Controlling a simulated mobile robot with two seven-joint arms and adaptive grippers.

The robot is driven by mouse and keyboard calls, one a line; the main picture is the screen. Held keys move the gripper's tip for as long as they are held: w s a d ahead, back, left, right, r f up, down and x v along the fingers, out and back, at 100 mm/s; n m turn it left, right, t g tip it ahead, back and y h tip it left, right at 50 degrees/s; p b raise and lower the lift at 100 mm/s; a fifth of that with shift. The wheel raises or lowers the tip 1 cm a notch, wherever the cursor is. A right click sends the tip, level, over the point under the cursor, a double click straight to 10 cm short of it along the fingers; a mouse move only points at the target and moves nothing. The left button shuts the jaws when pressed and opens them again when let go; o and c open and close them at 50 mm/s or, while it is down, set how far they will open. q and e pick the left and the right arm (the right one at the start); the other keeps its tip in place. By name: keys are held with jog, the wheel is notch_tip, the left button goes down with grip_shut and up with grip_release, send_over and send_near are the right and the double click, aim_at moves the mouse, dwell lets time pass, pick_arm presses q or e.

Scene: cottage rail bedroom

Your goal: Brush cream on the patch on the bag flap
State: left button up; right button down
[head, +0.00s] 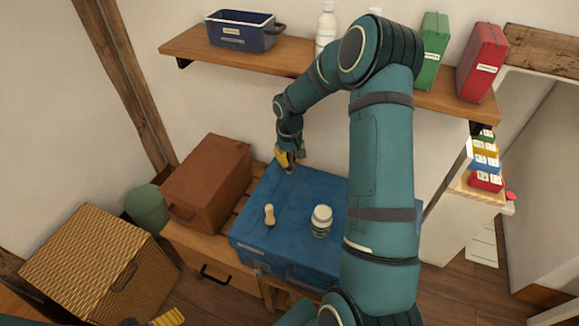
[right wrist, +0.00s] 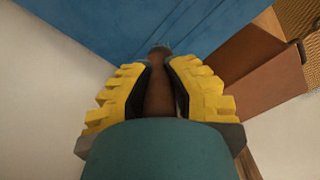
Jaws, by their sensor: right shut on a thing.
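The blue bag (head: 265,190) lies flat on a wooden stand, its broad flap facing up. A jar with a white lid (head: 321,220) and a small beige peg-like object (head: 269,214) stand on it. My right gripper (head: 288,162) is over the bag's far edge. In the right wrist view it is shut on a brown handle (right wrist: 159,95), which looks like a brush with a dark tip pointing at the blue surface. I cannot tell whether the tip touches. I cannot make out the patch. Yellow finger parts of my left gripper (head: 168,318) show at the bottom edge, mostly cut off.
A brown box (head: 207,180) stands left of the bag, with a wicker basket (head: 98,262) farther left. A wall shelf (head: 290,62) above holds a blue bin (head: 241,32), bottles and red and green cases. My right arm hides the bag's right part.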

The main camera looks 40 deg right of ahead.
dwell(0.4)
jog(key=s+a+r+p, duration=0.15)
jog(key=s+r, duration=0.25)
jog(key=s, duration=0.5)
jog(key=s+a+r+p, duration=0.1)
jog(key=s+r+p, duration=0.2)
jog(key=s, duration=0.6)
jog(key=shift+w+f+b, duration=0.15)
jog(key=shift+f+b, duration=1.15)
jog(key=shift+f, duration=0.15)
jog(key=shift+w+f+b, duration=0.15)
jog(key=shift+f+b, duration=1.15)
jog(key=shift+f, duration=0.15)
jog(key=shift+a+f+b, duration=0.1)
jog(key=shift+f+b, duration=0.45)
jog(key=shift+b, duration=0.05)
notch_tip(320, 180, up, 7)
jog(key=p, duration=0.5)
jog(key=shift+p, duration=0.35)
